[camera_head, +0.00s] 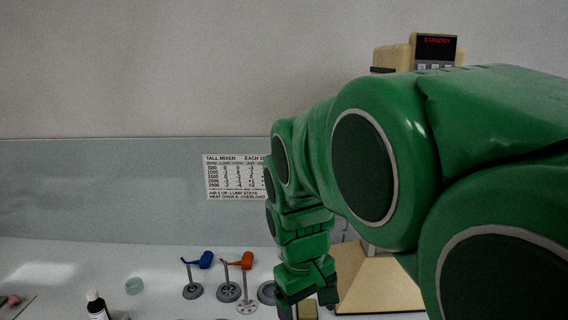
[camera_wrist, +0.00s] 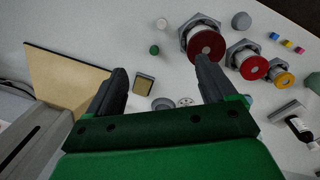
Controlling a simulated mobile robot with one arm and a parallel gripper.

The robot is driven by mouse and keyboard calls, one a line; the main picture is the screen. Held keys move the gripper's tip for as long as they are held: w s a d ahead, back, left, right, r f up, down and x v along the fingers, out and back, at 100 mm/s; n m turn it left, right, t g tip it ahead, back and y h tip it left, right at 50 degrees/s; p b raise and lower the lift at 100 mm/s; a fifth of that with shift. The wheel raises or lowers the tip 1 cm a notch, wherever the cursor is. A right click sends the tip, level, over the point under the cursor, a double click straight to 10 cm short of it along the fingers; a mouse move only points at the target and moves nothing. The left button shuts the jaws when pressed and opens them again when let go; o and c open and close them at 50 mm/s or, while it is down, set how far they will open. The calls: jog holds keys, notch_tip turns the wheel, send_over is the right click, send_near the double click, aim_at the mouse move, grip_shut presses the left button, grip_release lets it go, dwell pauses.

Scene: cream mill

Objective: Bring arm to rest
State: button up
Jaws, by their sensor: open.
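My gripper (camera_head: 306,300) hangs fingers-down at the end of my green arm, right of the stands on the pale bench in the head view. In the wrist view my gripper (camera_wrist: 160,74) is open, with its two dark fingers wide apart and nothing between them. A small tan block with a dark edge (camera_wrist: 144,84) lies on the bench below, seen in the gap between the fingers. My arm fills the right half of the head view and hides much of the bench and a cream machine behind it.
The cream machine's display (camera_head: 437,42) reads STANDBY. Blue (camera_head: 201,260) and orange (camera_head: 240,260) headed tools stand on round bases. The wrist view shows red-topped metal cylinders (camera_wrist: 206,45) and a tan board (camera_wrist: 62,75).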

jog(key=s+d+f+m+g, duration=0.1)
jog(key=s+d+f+m, duration=0.1)
jog(key=s+d, duration=0.3)
jog(key=s+d+f+m+y, duration=0.1)
jog(key=s+d, duration=0.4)
jog(key=s, duration=0.8)
jog(key=f+m, duration=0.1)
jog(key=m, duration=0.1)
jog(key=shift+d+m+g, duration=0.25)
jog(key=shift+m+g, duration=0.05)
jog(key=shift+g, duration=0.1)
jog(key=shift+s, duration=0.1)
